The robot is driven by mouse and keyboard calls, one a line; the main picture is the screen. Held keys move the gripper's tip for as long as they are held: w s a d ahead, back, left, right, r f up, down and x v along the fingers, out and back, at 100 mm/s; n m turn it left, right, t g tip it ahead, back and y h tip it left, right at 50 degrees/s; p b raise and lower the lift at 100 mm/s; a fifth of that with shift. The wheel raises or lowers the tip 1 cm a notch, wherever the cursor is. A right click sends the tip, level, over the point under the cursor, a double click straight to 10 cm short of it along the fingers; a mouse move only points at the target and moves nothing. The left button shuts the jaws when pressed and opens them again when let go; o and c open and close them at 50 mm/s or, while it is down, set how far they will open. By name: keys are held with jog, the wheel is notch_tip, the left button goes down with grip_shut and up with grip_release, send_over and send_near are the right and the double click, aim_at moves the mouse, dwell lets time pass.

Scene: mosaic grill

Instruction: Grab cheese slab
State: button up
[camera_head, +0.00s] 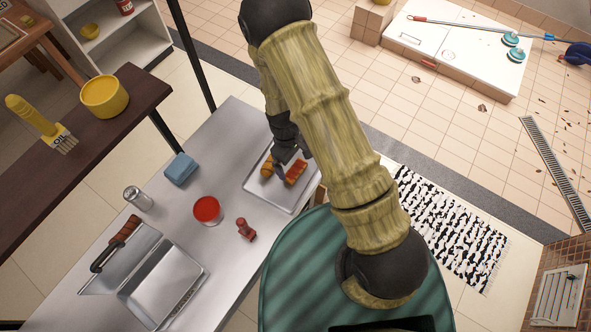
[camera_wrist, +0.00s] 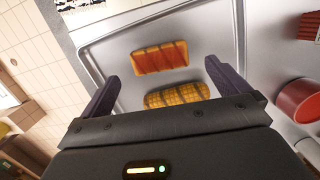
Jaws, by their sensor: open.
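An orange-red slab with dark grill stripes, which looks like the cheese slab (camera_wrist: 160,57), lies flat on a metal tray (camera_wrist: 120,45). It also shows in the head view (camera_head: 295,173), on the tray (camera_head: 262,190). My gripper (camera_wrist: 162,72) is open, its two dark fingers wide apart. The slab lies beyond the fingertips, roughly centred between them, with no contact seen. In the head view my gripper (camera_head: 287,156) is over the tray, close above the slab. A grilled corn piece (camera_wrist: 177,95) lies beside the slab, nearer my gripper's body.
On the metal counter (camera_head: 225,140) are a blue sponge (camera_head: 180,169), a shaker (camera_head: 138,199), a red bowl (camera_head: 207,210), a small red-brown item (camera_head: 246,229) and an open metal container (camera_head: 165,285). A dark shelf (camera_head: 60,190) holds a yellow cup (camera_head: 104,97) and brush.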

aim_at(296, 170)
jog(key=shift+s+d+f+p, duration=0.15)
jog(key=shift+f+p, duration=0.45)
jog(key=shift+f, duration=0.7)
jog(key=shift+w+d+f+p, duration=0.1)
jog(key=shift+f+p, duration=0.45)
jog(key=shift+f, duration=0.7)
jog(key=c, duration=0.9)
